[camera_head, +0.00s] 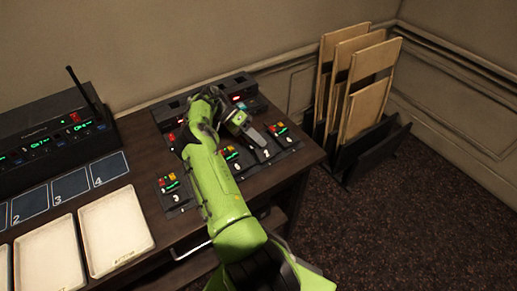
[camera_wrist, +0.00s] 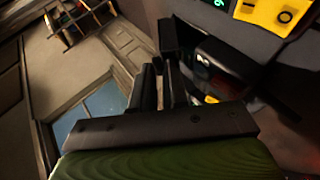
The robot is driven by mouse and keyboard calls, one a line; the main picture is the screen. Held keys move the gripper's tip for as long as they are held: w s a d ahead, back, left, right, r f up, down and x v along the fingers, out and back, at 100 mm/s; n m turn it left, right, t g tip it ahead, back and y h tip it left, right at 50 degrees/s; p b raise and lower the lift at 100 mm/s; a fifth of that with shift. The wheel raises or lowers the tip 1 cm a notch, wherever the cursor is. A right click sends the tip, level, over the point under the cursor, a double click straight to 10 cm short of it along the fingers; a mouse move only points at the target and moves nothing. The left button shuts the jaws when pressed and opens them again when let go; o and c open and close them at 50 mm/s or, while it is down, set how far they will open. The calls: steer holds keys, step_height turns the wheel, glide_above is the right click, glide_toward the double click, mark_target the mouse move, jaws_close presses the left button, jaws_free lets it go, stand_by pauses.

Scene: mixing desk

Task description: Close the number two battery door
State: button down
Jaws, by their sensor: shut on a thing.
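Several black wireless packs with numbers and small displays lie on the dark wooden desk. The number two pack (camera_head: 267,154) is in the row by the desk's right edge, and its display is hidden. A grey flap that looks like its battery door (camera_head: 256,138) stands raised at its upper end. My gripper (camera_head: 241,122) reaches over from the front and is shut at this flap. In the wrist view my gripper's (camera_wrist: 161,82) dark fingers are close together with a dark piece (camera_wrist: 168,38) at their tips. How far the door is open is hard to tell.
Neighbouring packs lie close by, one with red and green lights (camera_head: 278,129) to the right and one (camera_head: 231,154) to the left. A black charger (camera_head: 238,88) stands behind. A receiver with an antenna (camera_head: 55,137) and cream trays (camera_head: 116,228) are at left. A board rack (camera_head: 365,148) stands beyond the desk.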

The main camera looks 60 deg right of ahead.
steer(key=shift+w+d+f+g+b, duration=0.15)
steer(key=shift+f+g+b, duration=0.2)
steer(key=shift+b, duration=0.6)
steer(key=shift+r, duration=0.1)
steer(key=c, duration=1.2)
jaws_free()
step_height(320, 180, up, 10)
steer(key=p, duration=0.3)
steer(key=shift+r, duration=0.1)
